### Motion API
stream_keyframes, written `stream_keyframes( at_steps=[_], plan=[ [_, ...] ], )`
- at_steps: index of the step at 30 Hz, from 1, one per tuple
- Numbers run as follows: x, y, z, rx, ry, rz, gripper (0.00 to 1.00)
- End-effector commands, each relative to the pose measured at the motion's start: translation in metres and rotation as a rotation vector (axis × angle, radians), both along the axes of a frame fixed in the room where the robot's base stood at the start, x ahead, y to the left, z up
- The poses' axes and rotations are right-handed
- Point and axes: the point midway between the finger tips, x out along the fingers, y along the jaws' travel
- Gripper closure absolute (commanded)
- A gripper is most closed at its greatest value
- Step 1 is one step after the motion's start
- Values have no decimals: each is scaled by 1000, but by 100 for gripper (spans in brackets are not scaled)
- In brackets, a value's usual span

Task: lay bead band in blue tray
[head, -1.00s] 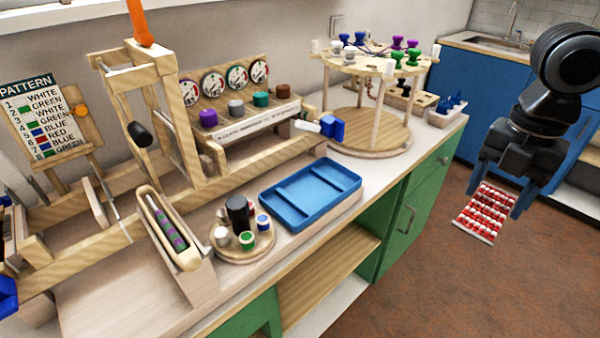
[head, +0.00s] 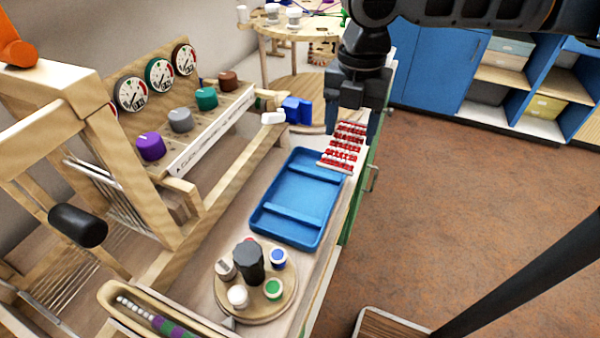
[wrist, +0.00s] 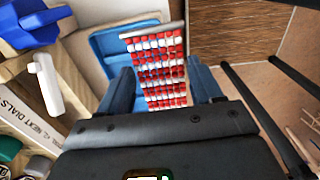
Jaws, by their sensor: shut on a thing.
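The bead band (head: 345,146) is a red and white striped strip of beads with a pale end bar. My gripper (head: 350,122) is shut on it, and the band hangs between the blue fingers. In the head view it is over the far right corner of the blue tray (head: 272,230). The tray is shallow, with raised cross ribs, and looks empty. In the wrist view the band (wrist: 160,65) covers part of the tray (wrist: 100,42), which shows behind it to the left. I cannot tell how high the band is above the tray.
A round board with small pots (head: 238,297) stands near the tray's near end. A wooden frame with dials and coloured knobs (head: 180,120) is to the left. A blue and white handle (head: 296,110) sticks out close to the tray's far end. A round tiered stand (head: 290,90) is behind.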

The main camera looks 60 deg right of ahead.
Motion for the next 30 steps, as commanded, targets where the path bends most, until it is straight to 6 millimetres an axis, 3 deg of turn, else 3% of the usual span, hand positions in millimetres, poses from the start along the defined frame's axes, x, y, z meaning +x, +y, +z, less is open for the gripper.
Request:
stream_keyframes(
  at_steps=[6,12,19,26,30],
  plan=[
    [33,35,-27,3,0,5,64],
    [52,54,-44,1,0,1,64],
    [56,59,-55,1,0,-2,64],
    [56,58,-85,1,1,-3,64],
    [56,58,-89,-1,0,-1,64]
  ],
)
